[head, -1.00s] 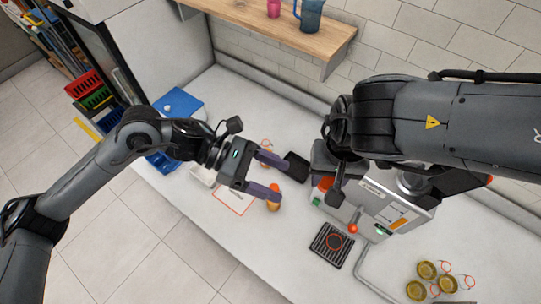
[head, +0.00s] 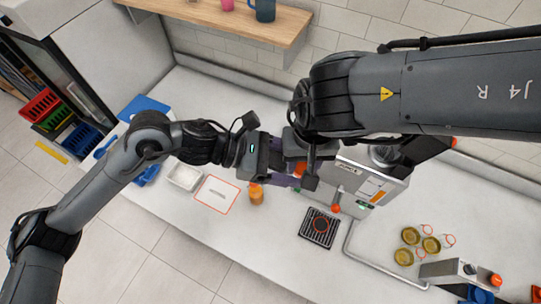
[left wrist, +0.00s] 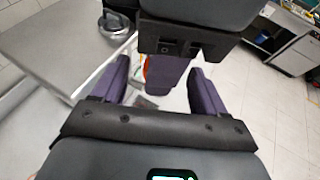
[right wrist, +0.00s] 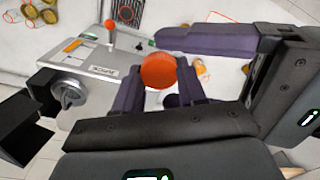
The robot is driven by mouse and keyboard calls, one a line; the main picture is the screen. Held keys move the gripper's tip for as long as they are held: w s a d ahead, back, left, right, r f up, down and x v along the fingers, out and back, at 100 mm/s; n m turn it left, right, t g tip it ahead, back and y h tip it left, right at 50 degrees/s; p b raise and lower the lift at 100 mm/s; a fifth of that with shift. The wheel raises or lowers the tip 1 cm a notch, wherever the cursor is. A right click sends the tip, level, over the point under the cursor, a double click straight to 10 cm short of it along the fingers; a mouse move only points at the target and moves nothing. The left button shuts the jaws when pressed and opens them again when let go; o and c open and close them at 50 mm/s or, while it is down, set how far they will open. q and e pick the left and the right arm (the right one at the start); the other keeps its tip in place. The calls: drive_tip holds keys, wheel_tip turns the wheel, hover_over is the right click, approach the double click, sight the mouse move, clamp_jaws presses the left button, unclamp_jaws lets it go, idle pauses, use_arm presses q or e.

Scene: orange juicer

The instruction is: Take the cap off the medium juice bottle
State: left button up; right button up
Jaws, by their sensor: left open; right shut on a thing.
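My right gripper (right wrist: 158,82) is shut, with a round orange-red cap (right wrist: 158,70) at its fingertips. The bottle under this cap is hidden, so I cannot tell how the cap sits on it. The cap shows partly in the left wrist view (left wrist: 147,69), behind a purple finger of my right gripper. My left gripper (left wrist: 160,78) is open, its fingers on either side of that finger and the cap. In the head view the two grippers meet left of the juicer (head: 372,182). Contact between my left fingers and the cap or bottle cannot be made out.
Another orange bottle (head: 256,194) stands on the white counter below the grippers. A black drip grate (head: 319,227) lies before the juicer. Several yellowish round items (head: 410,236) lie at right. A white tray (head: 185,176) and a red-outlined mat (head: 217,194) are at left. A wooden shelf (head: 235,22) hangs behind.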

use_arm(q)
drive_tip(key=shift+x, duration=1.05)
drive_tip(key=c, duration=1.1)
use_arm(e)
drive_tip(key=o, duration=1.2)
drive_tip(key=shift+o, duration=0.2)
